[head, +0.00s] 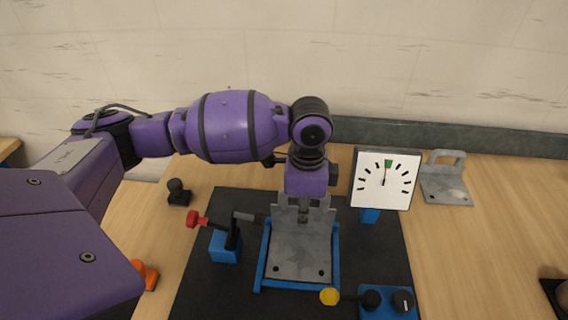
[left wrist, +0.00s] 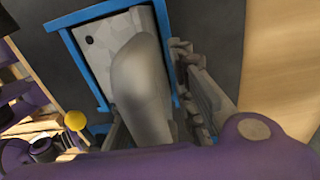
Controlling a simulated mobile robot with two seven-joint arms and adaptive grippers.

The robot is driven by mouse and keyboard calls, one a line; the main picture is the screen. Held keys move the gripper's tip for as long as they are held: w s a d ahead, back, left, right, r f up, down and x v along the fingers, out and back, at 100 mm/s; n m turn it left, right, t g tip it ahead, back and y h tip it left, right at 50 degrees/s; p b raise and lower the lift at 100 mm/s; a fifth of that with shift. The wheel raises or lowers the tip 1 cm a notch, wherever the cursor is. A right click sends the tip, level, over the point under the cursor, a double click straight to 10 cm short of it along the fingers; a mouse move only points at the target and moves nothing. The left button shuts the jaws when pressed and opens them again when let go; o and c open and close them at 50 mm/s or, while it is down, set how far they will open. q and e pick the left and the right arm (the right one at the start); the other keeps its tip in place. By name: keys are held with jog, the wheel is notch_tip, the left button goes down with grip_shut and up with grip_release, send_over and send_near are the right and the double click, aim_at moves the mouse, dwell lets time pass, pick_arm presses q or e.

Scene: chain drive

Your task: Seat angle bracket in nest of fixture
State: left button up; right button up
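A grey metal angle bracket (head: 298,252) lies inside the blue-railed fixture (head: 262,257), its flat plate between the rails and its small holes toward the front. The plate and the blue frame (left wrist: 163,22) also show in the left wrist view. My left gripper (head: 303,212) points down at the bracket's back end, over the fixture. Its grey fingers overlap the grey bracket, so I cannot tell whether they grip it. A rounded grey shape hides part of the plate in the left wrist view. Full seating cannot be judged. My right gripper is not in view.
A red-tipped lever clamp (head: 226,246) stands left of the fixture. A white dial gauge (head: 386,180) stands behind right. A blue control box with knobs (head: 386,302) and a yellow knob (head: 329,297) are in front. Another grey bracket-like part (head: 446,184) lies at back right.

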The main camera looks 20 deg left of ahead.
pick_arm(q)
jog(key=shift+f, duration=0.15)
jog(key=r, duration=1.2)
jog(key=shift+w+r, duration=0.15)
jog(key=shift+w, duration=0.05)
